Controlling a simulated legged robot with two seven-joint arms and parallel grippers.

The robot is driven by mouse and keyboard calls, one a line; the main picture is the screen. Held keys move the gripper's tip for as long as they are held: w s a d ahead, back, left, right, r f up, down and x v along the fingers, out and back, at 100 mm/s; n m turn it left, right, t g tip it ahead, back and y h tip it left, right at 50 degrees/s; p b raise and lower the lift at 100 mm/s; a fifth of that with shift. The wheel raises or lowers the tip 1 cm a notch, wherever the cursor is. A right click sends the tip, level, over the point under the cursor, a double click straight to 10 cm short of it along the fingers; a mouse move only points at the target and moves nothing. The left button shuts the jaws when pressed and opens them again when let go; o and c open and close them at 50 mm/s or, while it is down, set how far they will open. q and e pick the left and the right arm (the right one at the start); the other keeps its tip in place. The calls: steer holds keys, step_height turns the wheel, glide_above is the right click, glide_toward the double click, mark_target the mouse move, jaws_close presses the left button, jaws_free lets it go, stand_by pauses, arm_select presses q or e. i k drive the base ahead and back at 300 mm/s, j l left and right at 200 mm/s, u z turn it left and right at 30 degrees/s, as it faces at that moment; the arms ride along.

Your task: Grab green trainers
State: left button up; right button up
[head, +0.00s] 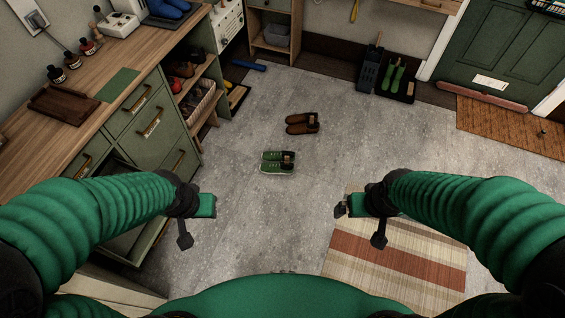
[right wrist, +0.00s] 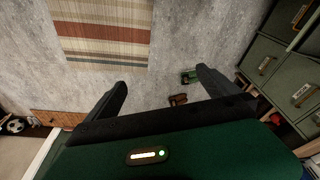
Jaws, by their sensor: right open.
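The green trainers (head: 278,162) stand as a pair on the grey floor, side by side, toes to the left, in the middle of the head view. They also show small in the right wrist view (right wrist: 189,77), beyond the fingers. My left gripper (head: 186,240) is in front of them and to the left, above the floor; its finger opening is not clear. My right gripper (head: 360,222) is in front of them and to the right, near the striped rug. In the right wrist view its two fingers (right wrist: 162,84) are wide apart with nothing between them.
Brown shoes (head: 302,123) stand just behind the trainers. A green cabinet with a wooden top (head: 125,90) and open shelves lines the left side. A striped rug (head: 395,250) lies at the right front. A black tray (head: 398,88) holds green boots at the back. The floor around the trainers is clear.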

mark_target(277, 160)
steer(key=i+j+z, duration=0.4)
steer(key=i+j, duration=0.4)
steer(key=i, duration=0.45)
steer(key=i+j+z, duration=0.35)
steer(key=i+j, duration=0.75)
